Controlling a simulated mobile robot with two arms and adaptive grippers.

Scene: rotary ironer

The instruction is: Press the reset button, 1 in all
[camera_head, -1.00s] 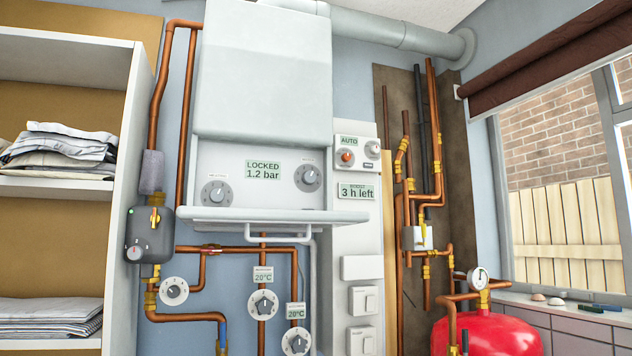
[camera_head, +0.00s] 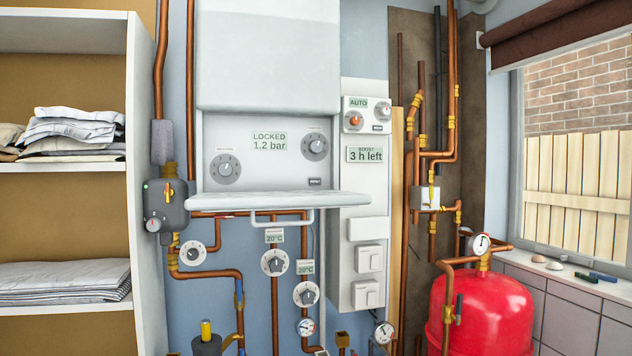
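The boiler (camera_head: 268,55) hangs on the wall in the middle, above a pale ledge (camera_head: 270,201). Its control panel has a display (camera_head: 269,142) reading LOCKED 1.2 bar, with a left dial (camera_head: 225,169) and a right dial (camera_head: 316,146). A small dark button (camera_head: 315,182) sits at the panel's lower right, just above the ledge; its lettering is too small to read for certain. Another small dark button or label (camera_head: 378,128) is on the AUTO unit to the right. Neither gripper is in view.
A timer display (camera_head: 365,155) reads 3 h left, with switches below it. Copper pipes, valves and gauges run below and right of the boiler. A red tank (camera_head: 487,310) stands at lower right. A shelf unit (camera_head: 143,200) with folded cloth is at left.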

